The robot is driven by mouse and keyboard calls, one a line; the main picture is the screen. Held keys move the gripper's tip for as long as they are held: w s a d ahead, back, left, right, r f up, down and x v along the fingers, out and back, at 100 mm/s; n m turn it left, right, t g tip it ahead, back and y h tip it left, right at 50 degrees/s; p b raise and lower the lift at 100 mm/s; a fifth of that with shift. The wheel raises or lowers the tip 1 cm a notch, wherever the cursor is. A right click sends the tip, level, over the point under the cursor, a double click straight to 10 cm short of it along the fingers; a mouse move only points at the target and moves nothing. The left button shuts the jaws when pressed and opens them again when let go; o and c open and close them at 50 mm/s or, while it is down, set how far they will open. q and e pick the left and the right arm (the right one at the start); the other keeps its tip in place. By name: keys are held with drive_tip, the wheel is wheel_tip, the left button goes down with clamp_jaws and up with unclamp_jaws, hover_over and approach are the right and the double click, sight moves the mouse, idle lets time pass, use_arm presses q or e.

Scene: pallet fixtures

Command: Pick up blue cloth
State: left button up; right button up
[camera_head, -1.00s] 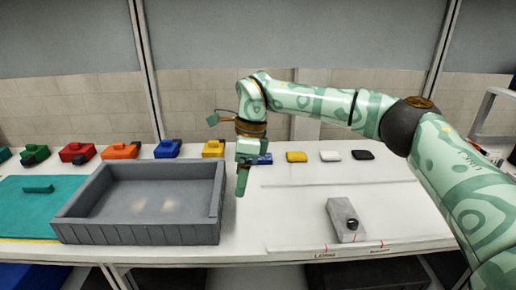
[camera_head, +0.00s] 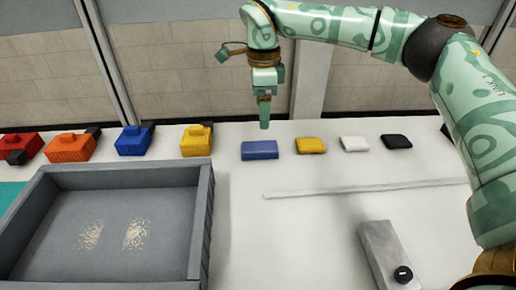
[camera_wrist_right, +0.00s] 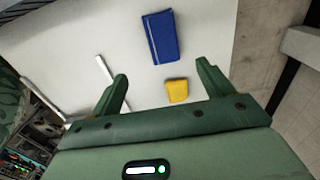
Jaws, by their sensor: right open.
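The blue cloth (camera_head: 259,150) is a folded flat block on the white table, first in a row of small folded cloths. It also shows in the right wrist view (camera_wrist_right: 161,37), beyond the fingertips. My right gripper (camera_head: 264,122) points down just above and behind the blue cloth in the head view, apart from it. In the right wrist view my right gripper (camera_wrist_right: 163,82) is open, with nothing between its fingers. A yellow cloth (camera_wrist_right: 177,91) lies between the finger lines in that view, below the gripper. My left gripper is not in view.
Yellow (camera_head: 310,145), white (camera_head: 354,144) and black (camera_head: 396,142) cloths lie to the right of the blue one. A grey tray (camera_head: 204,205) stands at left front. Coloured boxes line the back left. A thin strip (camera_head: 350,190) and a grey block (camera_head: 385,250) lie at right front.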

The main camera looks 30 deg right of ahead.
drive_tip(key=b, duration=0.2)
hover_over(259, 146)
drive_tip(key=f, duration=0.6)
drive_tip(key=shift+s+d+f, duration=0.15)
drive_tip(key=shift+s+f, duration=0.05)
drive_tip(key=shift+s, duration=0.2)
drive_tip(key=shift+f, duration=0.35)
drive_tip(key=f+b, duration=0.2)
drive_tip(key=f, duration=0.1)
drive_tip(key=f+b, duration=0.1)
drive_tip(key=f, duration=0.1)
drive_tip(key=shift+w, duration=0.3)
drive_tip(key=shift+f, duration=0.15)
drive_tip(key=shift+r, duration=0.3)
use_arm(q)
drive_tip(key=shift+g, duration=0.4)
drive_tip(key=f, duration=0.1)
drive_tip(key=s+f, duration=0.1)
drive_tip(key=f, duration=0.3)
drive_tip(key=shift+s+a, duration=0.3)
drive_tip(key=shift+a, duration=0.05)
use_arm(e)
drive_tip(key=c, duration=1.1)
drive_tip(key=shift+c, duration=0.2)
